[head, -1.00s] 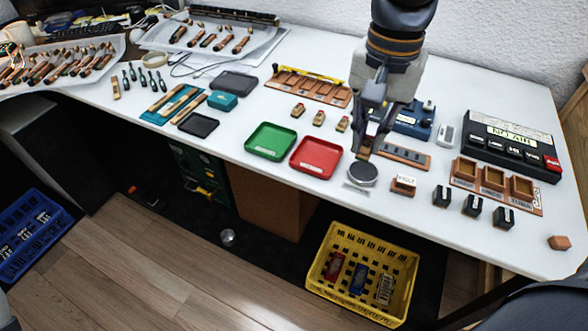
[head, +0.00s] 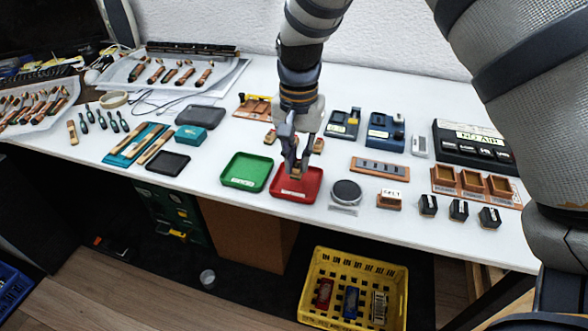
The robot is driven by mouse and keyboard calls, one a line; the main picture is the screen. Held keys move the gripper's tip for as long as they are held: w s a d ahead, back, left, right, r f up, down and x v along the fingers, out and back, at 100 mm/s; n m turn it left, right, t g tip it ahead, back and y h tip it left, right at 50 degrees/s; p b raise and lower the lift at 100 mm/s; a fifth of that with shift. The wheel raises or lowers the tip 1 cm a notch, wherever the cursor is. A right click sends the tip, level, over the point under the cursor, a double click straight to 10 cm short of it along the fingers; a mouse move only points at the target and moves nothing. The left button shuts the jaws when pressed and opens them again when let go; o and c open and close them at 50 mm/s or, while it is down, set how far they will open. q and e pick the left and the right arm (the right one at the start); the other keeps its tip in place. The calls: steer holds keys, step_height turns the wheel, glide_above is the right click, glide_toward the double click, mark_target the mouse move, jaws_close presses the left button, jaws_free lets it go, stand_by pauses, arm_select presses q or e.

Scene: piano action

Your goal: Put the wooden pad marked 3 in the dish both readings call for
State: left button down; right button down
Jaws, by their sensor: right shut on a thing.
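My right gripper (head: 294,170) comes down from the top over the red dish (head: 296,193). It is shut on a small tan wooden pad (head: 296,176), low over the dish's back part. I cannot tell whether the pad touches the dish, and its mark is not legible. The green dish (head: 246,170) is just left of the red one, with a pale label at its front. Two other small wooden pieces, one left (head: 270,137) and one right (head: 318,146) of the gripper, stand behind the dishes; their marks are too small to read. My left gripper is not in view.
Black dish (head: 168,163) and teal box (head: 190,135) lie left. A round grey-topped object (head: 346,192), slotted strip (head: 380,167) and FELT block (head: 390,199) lie right. The black display device (head: 470,142) stands behind the wooden compartment tray (head: 447,181). A yellow crate (head: 318,258) is on the floor.

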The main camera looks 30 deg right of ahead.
mark_target(297, 163)
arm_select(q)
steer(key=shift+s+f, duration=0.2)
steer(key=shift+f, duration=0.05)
arm_select(e)
step_height(297, 163, down, 3)
steer(key=shift+w+f, duration=0.15)
steer(key=shift+f, duration=0.2)
steer(key=c, duration=1.6)
jaws_free()
